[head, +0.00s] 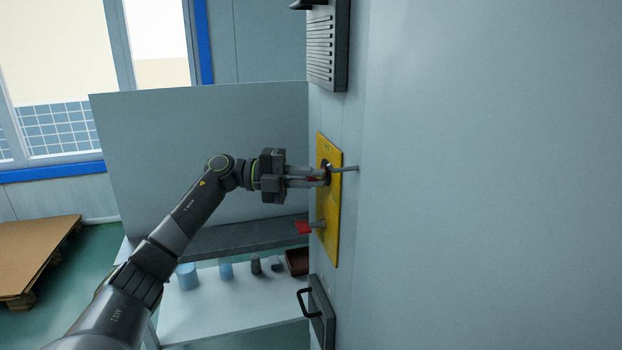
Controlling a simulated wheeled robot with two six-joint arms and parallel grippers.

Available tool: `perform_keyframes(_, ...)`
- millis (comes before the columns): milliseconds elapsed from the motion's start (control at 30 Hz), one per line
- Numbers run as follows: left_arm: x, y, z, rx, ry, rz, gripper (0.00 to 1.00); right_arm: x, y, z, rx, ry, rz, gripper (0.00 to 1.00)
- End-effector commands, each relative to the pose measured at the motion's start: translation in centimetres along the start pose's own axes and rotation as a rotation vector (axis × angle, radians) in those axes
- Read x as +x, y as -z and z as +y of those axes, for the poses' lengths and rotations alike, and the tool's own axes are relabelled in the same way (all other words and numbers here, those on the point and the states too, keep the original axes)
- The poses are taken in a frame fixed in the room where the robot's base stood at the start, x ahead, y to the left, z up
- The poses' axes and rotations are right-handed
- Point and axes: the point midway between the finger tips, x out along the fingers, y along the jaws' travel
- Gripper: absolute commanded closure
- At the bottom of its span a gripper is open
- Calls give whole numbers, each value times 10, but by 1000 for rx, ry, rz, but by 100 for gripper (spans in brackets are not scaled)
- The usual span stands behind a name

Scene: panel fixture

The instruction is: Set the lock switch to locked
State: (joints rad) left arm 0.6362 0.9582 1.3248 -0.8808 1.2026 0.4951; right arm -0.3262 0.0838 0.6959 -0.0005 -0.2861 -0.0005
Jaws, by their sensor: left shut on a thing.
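A yellow panel (332,240) is mounted upright on the grey wall, seen at a steep angle. My left gripper (318,176) is at the upper part of this panel, its fingers shut around a switch there. Markings on the panel are too small to read. My right gripper is not in view.
A thin grey rod (345,168) juts right beside the panel. A slatted grey box (327,45) is above it, and a dark unit with a handle (318,310) below. A white table (220,310) with several small containers stands at lower left.

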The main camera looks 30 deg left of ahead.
Motion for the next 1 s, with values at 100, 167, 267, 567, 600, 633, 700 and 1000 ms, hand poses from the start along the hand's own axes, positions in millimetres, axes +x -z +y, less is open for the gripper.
perform_keyframes(100,0,1,2,1,-4,2,100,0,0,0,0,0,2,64)
perform_keyframes(167,0,1,2,1,-4,2,100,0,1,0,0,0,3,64)
perform_keyframes(267,0,1,2,0,-3,2,77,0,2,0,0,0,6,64)
perform_keyframes(567,0,0,1,-1,-1,1,67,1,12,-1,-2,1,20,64)
perform_keyframes(600,0,0,1,-1,-1,1,67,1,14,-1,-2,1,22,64)
perform_keyframes(633,-1,0,1,-1,-1,1,67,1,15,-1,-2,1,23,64)
perform_keyframes(700,-5,0,2,-1,-3,0,67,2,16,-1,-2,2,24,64)
perform_keyframes(1000,-62,-1,4,-2,-6,-5,67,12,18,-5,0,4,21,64)
